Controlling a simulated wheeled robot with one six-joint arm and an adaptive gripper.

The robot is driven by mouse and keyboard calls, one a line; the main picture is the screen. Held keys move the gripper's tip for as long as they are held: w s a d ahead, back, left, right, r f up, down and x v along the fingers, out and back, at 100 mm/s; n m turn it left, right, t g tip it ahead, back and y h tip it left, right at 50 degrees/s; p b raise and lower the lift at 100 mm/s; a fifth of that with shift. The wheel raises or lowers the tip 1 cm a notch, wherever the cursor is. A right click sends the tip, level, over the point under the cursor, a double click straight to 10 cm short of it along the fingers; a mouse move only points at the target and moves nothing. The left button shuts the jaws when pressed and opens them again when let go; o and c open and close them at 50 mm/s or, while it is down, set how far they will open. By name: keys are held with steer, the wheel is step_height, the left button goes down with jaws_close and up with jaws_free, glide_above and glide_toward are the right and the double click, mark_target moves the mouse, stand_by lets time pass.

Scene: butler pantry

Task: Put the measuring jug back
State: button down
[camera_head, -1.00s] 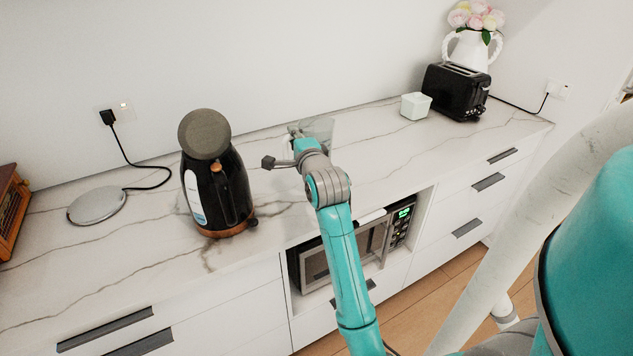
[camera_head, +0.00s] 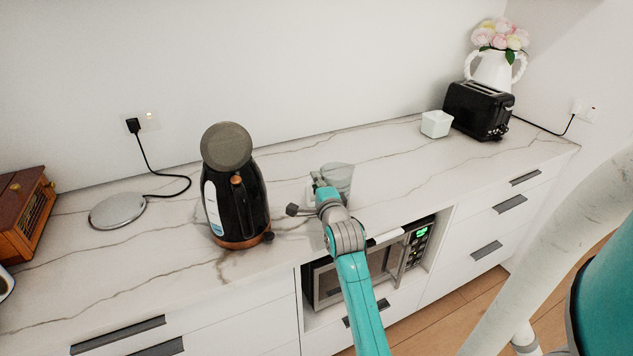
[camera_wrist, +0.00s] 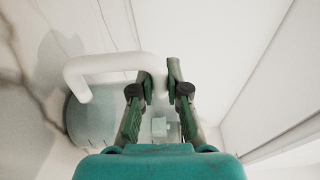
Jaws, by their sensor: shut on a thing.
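The measuring jug (camera_head: 340,176) is clear, with a white handle. In the head view it is over the counter, right of the black kettle and partly hidden by my gripper (camera_head: 322,187). In the wrist view the jug's translucent body (camera_wrist: 92,122) is at the left, and its white handle (camera_wrist: 110,64) reaches between the fingertips. My gripper (camera_wrist: 160,80) is shut on that handle. I cannot tell whether the jug's base touches the counter.
The black kettle (camera_head: 238,200) stands close left of my gripper. A round kettle base (camera_head: 118,211) and wooden box (camera_head: 22,212) are farther left. A pale tub (camera_head: 436,124) and black toaster (camera_head: 479,110) stand right. The microwave (camera_head: 372,262) sits below; the counter between jug and tub is clear.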

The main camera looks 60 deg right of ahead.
steer(key=shift+f, duration=0.15)
steer(key=c, duration=1.2)
jaws_free()
steer(key=shift+o, duration=0.2)
